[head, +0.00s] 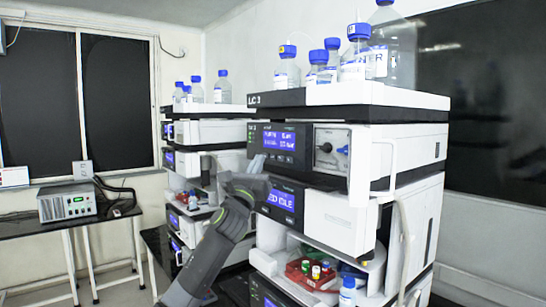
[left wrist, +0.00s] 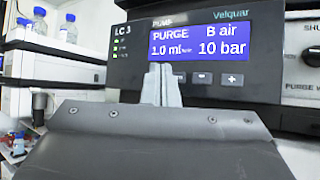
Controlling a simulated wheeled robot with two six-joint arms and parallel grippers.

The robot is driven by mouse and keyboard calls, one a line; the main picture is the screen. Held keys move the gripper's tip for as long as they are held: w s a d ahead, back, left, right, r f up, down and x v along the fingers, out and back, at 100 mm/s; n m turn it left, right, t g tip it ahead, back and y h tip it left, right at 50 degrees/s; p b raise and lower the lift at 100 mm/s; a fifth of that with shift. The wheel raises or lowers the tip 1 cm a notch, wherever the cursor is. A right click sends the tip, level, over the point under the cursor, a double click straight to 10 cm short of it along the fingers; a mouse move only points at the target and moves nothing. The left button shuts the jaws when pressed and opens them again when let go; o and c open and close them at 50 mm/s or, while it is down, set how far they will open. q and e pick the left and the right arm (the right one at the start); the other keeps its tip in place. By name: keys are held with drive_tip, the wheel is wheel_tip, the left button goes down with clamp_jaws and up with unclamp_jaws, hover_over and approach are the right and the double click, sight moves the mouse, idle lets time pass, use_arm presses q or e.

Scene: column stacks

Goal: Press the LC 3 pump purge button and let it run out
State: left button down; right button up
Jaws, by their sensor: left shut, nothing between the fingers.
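The LC 3 pump (head: 280,142) is the dark front module under the bottle tray of the nearest stack, its blue display lit. In the left wrist view its display (left wrist: 201,43) reads PURGE, B air, 1.0 ml/min and 10 bar. Below the display is a row of small buttons; the minus and plus buttons (left wrist: 232,80) show, and the fingers cover part of the row. My left gripper (head: 257,163) is shut and empty, its fingertips (left wrist: 161,70) at the panel just under the display. Contact with a button cannot be told. My right gripper is not in view.
A purge valve panel with a dark knob (head: 326,147) is right of the display. Bottles with blue caps (head: 320,66) stand on the tray above. A second stack (head: 208,135) stands behind to the left. A grey box (head: 68,203) sits on the left table.

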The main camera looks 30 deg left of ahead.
use_arm(q)
drive_tip(key=s, duration=0.1)
drive_tip(key=s+a, duration=0.1)
drive_tip(key=s, duration=0.1)
drive_tip(key=shift+s+a+p, duration=0.2)
drive_tip(key=shift+s+p, duration=0.1)
idle(0.6)
